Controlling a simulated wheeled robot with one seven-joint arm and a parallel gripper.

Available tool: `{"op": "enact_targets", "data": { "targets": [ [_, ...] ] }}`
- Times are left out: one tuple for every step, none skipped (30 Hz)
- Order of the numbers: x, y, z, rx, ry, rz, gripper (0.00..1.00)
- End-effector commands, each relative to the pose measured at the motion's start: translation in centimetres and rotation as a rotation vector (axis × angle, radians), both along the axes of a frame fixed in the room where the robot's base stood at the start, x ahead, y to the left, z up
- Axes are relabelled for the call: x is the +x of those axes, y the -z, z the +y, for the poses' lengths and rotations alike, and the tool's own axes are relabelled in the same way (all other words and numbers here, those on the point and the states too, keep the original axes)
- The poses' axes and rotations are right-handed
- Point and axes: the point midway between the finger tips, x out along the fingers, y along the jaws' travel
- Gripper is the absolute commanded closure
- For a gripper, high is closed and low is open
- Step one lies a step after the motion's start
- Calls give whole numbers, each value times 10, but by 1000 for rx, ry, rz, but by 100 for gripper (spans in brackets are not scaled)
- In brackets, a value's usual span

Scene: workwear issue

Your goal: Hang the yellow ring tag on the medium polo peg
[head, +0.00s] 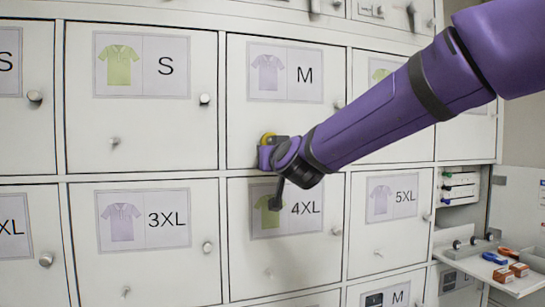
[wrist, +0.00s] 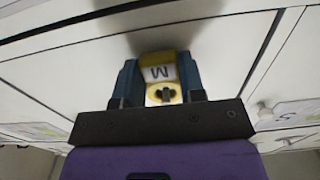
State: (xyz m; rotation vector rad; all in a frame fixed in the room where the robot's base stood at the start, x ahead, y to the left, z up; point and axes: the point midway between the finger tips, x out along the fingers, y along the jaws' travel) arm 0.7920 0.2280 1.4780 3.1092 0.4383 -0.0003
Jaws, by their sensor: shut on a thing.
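The yellow ring tag (head: 267,137) shows at my gripper, in front of the lower part of the M polo door (head: 240,100). In the wrist view the yellow tag (wrist: 163,75), marked with an M, sits between my gripper's two blue-grey fingers (wrist: 160,85). My gripper is shut on it. A dark shape shows in the tag's round end; I cannot tell if it is the hole or a peg. The medium polo peg is not clearly visible; my gripper and the tag cover that part of the door. Whether tag and peg touch is unclear.
Neighbouring doors carry polo labels: S (head: 142,66), 3XL (head: 145,219), 4XL (head: 287,207) and 5XL (head: 391,198). Small pegs and round knobs stick out of them, such as the S door's peg (head: 114,141) and knob (head: 205,99).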

Motion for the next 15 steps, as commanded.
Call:
{"op": "enact_targets", "data": {
  "targets": [
    [0,0,0,0,0,0,97],
    [0,0,0,0,0,0,97],
    [0,0,0,0,0,0,97],
    [0,0,0,0,0,0,97],
    [0,0,0,0,0,0,97],
    [0,0,0,0,0,0,97],
    [0,0,0,0,0,0,97],
    [0,0,0,0,0,0,97],
    [0,0,0,0,0,0,97],
    [0,0,0,0,0,0,97],
    [0,0,0,0,0,0,97],
    [0,0,0,0,0,0,97],
    [0,0,0,0,0,0,56],
    [0,0,0,0,0,0,50],
    [0,0,0,0,0,0,40]
  ]
}}
